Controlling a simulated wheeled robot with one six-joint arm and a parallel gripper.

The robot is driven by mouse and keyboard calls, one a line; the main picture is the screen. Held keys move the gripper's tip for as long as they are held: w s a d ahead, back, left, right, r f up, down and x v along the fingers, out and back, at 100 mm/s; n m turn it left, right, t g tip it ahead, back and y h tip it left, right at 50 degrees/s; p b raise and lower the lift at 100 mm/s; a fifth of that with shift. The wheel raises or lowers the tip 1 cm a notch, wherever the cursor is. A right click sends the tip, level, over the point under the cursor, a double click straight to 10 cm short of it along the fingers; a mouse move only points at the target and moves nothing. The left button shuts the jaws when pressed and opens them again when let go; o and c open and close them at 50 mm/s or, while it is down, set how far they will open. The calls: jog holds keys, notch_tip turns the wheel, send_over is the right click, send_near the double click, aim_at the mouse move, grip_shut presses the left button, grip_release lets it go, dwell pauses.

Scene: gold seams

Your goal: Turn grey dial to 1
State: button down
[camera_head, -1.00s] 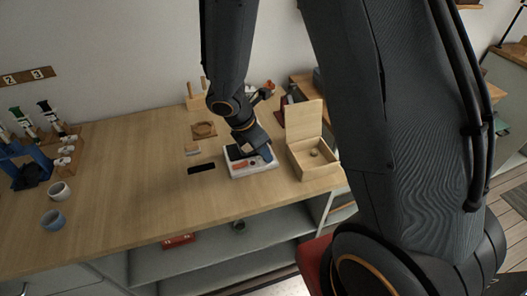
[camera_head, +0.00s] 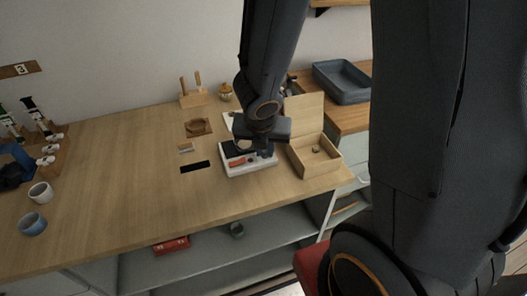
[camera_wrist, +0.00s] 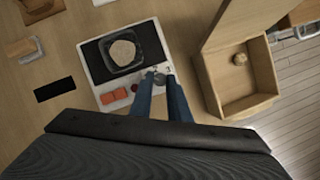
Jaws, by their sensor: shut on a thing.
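The white appliance (camera_head: 249,169) sits on the wooden table, with a black top and an orange-red part at its front. In the wrist view the same white appliance (camera_wrist: 107,90) has a dark dish with a pale round piece on top. The small grey dial (camera_wrist: 160,79) is at its front right corner. My gripper (camera_wrist: 159,76) points at that corner, with its two blue-grey fingers closed on either side of the dial. In the head view my gripper (camera_head: 265,151) is over the right part of the appliance and hides the dial. The dial's marks are too small to read.
An open wooden box (camera_head: 314,155) with a raised lid stands close to the right of the appliance. A black strip (camera_head: 195,167) lies to its left. A blue-grey tray (camera_head: 343,80) is at the back right. Two cups (camera_head: 33,224) stand far left. The table's front middle is clear.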

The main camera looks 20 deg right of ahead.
jog(key=shift+n+y, duration=0.3)
jog(key=shift+n, duration=0.2)
jog(key=c, duration=1.9)
grip_release()
jog(key=shift+c, duration=0.2)
jog(key=shift+r, duration=0.1)
jog(key=p+v, duration=0.7)
jog(key=p, duration=0.1)
jog(key=shift+s+r, duration=0.2)
jog(key=shift+r, duration=0.1)
